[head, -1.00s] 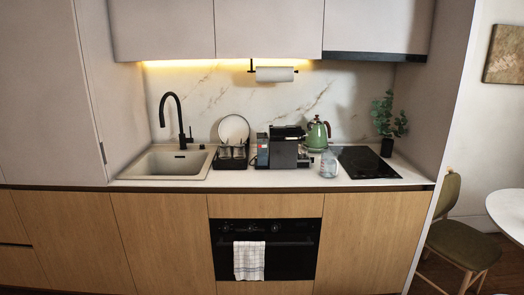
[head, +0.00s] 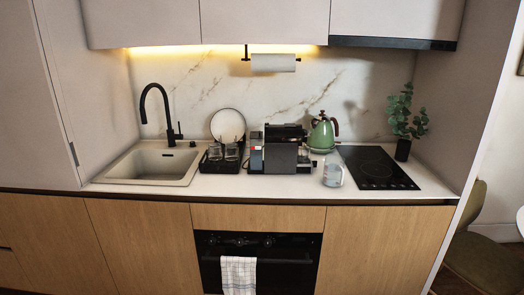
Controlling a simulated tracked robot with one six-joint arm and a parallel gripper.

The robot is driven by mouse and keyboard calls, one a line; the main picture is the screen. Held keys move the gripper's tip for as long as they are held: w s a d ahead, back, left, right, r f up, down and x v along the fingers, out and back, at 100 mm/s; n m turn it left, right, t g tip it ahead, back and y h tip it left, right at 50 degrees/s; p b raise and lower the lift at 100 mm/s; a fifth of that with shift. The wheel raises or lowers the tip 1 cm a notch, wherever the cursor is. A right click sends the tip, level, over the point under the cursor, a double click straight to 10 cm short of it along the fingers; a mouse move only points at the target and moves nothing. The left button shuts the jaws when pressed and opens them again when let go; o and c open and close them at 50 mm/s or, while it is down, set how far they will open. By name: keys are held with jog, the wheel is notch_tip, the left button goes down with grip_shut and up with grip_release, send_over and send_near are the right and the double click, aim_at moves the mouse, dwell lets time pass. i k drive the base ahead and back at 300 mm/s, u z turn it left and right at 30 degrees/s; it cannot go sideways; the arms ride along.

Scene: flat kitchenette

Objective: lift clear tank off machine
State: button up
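The dark coffee machine (head: 280,148) stands on the counter between the dish rack and the kettle. A narrow bluish-grey upright part (head: 256,157) shows at its left side; I cannot tell whether this is the clear tank. A separate clear container like a jug (head: 333,173) stands on the counter to the right of the machine, apart from it. My gripper is not in view.
A sink (head: 150,163) with a black tap and a dish rack (head: 222,160) with a plate and glasses are at left. A green kettle (head: 322,134), black hob (head: 375,170) and plant (head: 402,125) are at right. The counter's front strip is clear.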

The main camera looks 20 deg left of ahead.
aim_at(255, 147)
jog(key=i, duration=2.1)
jog(key=u, duration=3.25)
